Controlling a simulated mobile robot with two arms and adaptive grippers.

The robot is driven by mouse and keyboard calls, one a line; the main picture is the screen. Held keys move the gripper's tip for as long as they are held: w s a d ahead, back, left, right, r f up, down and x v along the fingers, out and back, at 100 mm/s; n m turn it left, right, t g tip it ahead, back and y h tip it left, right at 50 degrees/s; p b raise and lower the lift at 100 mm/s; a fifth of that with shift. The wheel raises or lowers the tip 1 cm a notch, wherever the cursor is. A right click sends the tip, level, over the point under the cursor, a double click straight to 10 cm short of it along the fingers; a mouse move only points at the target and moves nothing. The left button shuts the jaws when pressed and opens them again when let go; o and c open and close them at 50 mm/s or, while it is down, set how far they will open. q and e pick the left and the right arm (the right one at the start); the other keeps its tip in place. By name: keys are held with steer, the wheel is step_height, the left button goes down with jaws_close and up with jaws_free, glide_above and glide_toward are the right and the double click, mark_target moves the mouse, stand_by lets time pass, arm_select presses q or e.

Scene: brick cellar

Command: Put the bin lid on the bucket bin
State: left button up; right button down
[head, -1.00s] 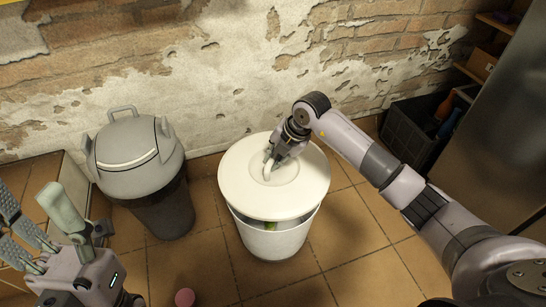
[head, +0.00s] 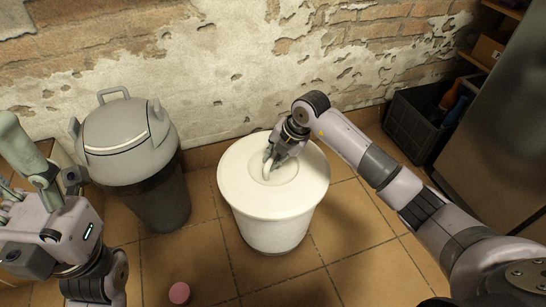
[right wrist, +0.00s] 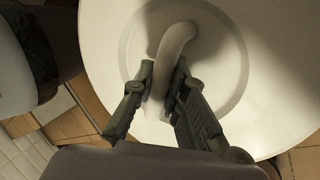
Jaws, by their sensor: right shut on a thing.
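The white round bin lid (head: 240,192) lies level over the white bucket bin (head: 272,238) in the middle of the head view. No gap shows between lid and bucket along the front. My right gripper (head: 268,165) is shut on the lid's curved handle, which shows between its fingers in the right wrist view (right wrist: 173,50). The lid (right wrist: 270,110) fills most of that view. The bucket's inside and back rim are hidden. My left gripper (head: 22,178) is at the left edge of the head view, fingers apart and partly cut off, away from the bucket.
A grey bin with a handled lid (head: 125,140) stands left of the bucket. A small pink object (head: 179,293) lies on the tiled floor in front. A dark crate (head: 415,125) with bottles stands at the back right. The brick wall is close behind.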

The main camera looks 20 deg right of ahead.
steer(key=shift+f, duration=0.4)
steer(key=c, duration=1.6)
jaws_free()
steer(key=shift+o, duration=0.4)
